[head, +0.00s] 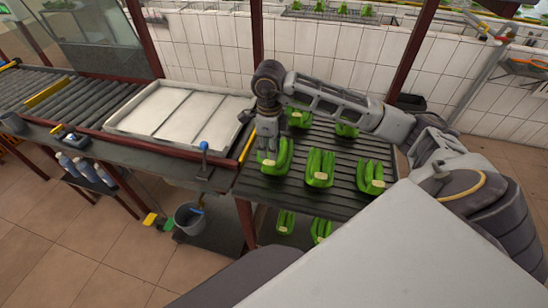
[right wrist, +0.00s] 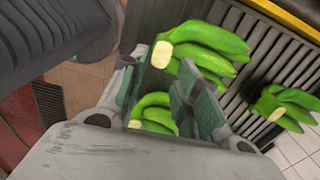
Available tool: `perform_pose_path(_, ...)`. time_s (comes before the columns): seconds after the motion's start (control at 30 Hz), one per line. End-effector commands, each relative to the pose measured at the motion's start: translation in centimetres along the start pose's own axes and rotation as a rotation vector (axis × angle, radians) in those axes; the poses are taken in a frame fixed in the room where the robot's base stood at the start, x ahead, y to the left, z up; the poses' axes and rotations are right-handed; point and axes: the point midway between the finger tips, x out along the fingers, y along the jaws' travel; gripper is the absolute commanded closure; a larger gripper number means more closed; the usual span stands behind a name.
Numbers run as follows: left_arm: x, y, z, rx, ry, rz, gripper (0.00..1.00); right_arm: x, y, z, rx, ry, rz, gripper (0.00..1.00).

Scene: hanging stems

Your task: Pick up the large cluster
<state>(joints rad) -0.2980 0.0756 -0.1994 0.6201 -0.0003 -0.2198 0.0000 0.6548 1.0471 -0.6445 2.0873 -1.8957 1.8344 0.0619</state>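Several green banana clusters lie on the dark slatted table (head: 345,150). The cluster at the table's near left (head: 275,160) looks the biggest, though sizes are hard to compare. My right gripper (head: 268,142) points down over that cluster and hides part of it. In the right wrist view, the right gripper (right wrist: 163,85) is open, with its two fingers apart. A large cluster (right wrist: 205,50) with a pale cut crown lies just beyond the fingertips, and contact cannot be told. Another cluster (right wrist: 155,112) shows through the gap between the fingers. My left gripper is not in view.
Other clusters lie to the right (head: 320,168) and far right (head: 370,177) of the table. More clusters (head: 285,221) lie lower down, below its front edge. A white tray (head: 180,115) stands to the left, with a roller conveyor (head: 65,100) beyond it. A grey bucket (head: 189,218) stands below.

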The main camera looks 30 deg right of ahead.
Motion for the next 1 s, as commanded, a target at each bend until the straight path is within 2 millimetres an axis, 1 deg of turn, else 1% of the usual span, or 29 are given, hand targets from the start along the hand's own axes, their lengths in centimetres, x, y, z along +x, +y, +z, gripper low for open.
perform_pose_path(0.1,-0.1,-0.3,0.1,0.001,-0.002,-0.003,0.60,1.2,0.0,0.0,0.000,0.001,0.001,0.68)
perform_pose_path(0.2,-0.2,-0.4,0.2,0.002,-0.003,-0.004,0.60,1.7,0.0,0.0,-0.001,0.001,0.001,0.68)
perform_pose_path(0.63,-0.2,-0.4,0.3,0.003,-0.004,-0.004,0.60,2.0,0.0,0.0,-0.001,0.000,0.001,0.68)
perform_pose_path(0.77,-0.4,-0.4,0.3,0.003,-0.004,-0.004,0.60,2.4,0.0,0.1,0.000,0.000,0.001,0.68)
perform_pose_path(0.87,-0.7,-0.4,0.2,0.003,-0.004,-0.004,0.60,3.2,0.0,0.2,0.000,0.001,0.002,0.68)
perform_pose_path(1.0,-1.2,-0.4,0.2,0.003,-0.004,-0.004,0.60,4.7,-0.1,0.4,0.000,0.001,0.003,0.68)
